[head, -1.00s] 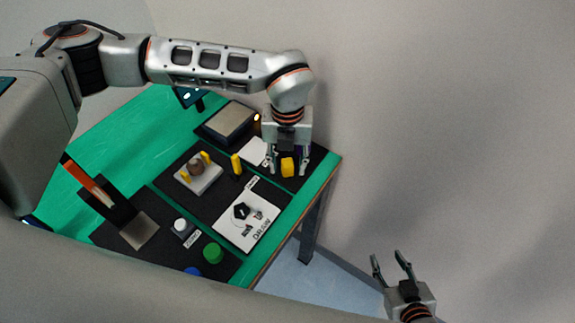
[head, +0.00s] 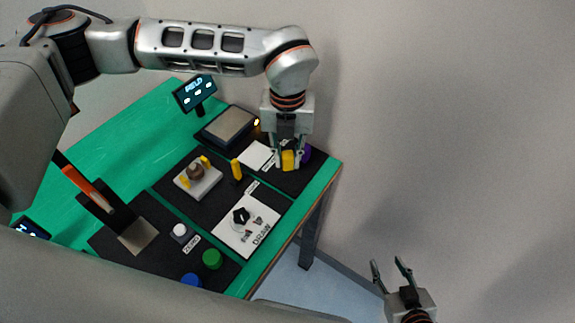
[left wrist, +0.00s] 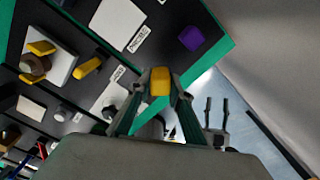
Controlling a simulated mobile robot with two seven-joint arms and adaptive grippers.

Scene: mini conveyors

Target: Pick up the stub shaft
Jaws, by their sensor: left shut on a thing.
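A short yellow piece (head: 288,160), likely the stub shaft, is between the fingers of my left gripper (head: 288,163). The gripper is shut on it, near the far right corner of the table. In the left wrist view the yellow piece (left wrist: 160,82) sits between the two fingertips (left wrist: 160,86), its lower end hidden. My right gripper (head: 391,272) is open and empty, off the table at the lower right; it also shows in the left wrist view (left wrist: 217,122).
A purple piece (head: 306,151) stands beside my left gripper. Another yellow piece (head: 236,169) and a white fixture with yellow pegs (head: 208,186) are to the left. A DRAW panel (head: 264,234) lies nearer. A scale (head: 228,124) and display (head: 195,93) stand behind.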

